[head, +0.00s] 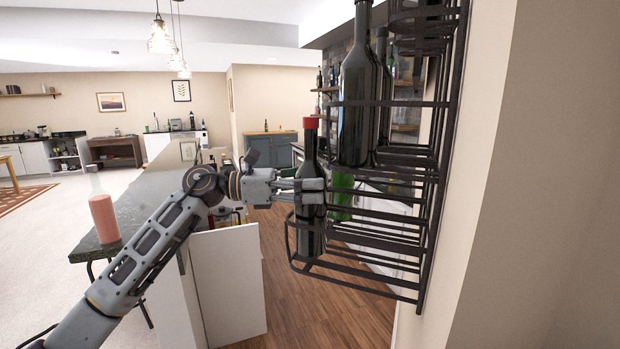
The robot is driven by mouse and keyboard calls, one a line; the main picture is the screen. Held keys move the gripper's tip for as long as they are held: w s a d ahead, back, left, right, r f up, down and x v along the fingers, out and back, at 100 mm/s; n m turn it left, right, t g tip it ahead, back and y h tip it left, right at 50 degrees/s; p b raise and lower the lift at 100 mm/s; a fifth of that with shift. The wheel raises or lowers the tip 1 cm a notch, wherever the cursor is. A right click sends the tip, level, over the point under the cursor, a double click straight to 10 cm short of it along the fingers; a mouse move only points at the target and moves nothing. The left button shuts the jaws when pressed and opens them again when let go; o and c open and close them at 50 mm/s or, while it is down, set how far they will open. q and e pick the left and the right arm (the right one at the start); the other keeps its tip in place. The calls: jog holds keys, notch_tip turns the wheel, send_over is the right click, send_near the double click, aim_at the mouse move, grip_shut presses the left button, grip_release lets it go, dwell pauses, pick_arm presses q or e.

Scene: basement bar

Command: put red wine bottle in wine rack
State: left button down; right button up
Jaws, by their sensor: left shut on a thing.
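A dark wine bottle (310,168) with a red cap stands upright at the left end of the black wire wine rack (433,185), which is fixed to the wall on the right. My left gripper (312,190) is shut around the bottle's body. The bottle's lower part is behind the wires of the rack's lowest visible basket; I cannot tell whether its base rests on them. A larger dark bottle (357,100) and others behind it stand in the rack's upper tier. My right gripper is out of view.
A dark bar counter (150,197) runs along the left, with a bottle of pink liquid (104,217) on it. A white cabinet door (228,282) stands open below. The wooden floor (310,312) is clear. The beige wall (520,200) is close on the right.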

pick_arm(q)
jog(key=shift+s+d+f+p, duration=0.15)
jog(key=shift+f+p, duration=0.3)
jog(key=shift+f, duration=0.85)
jog(key=shift+c, duration=1.6)
grip_release()
jog(key=shift+f, duration=0.1)
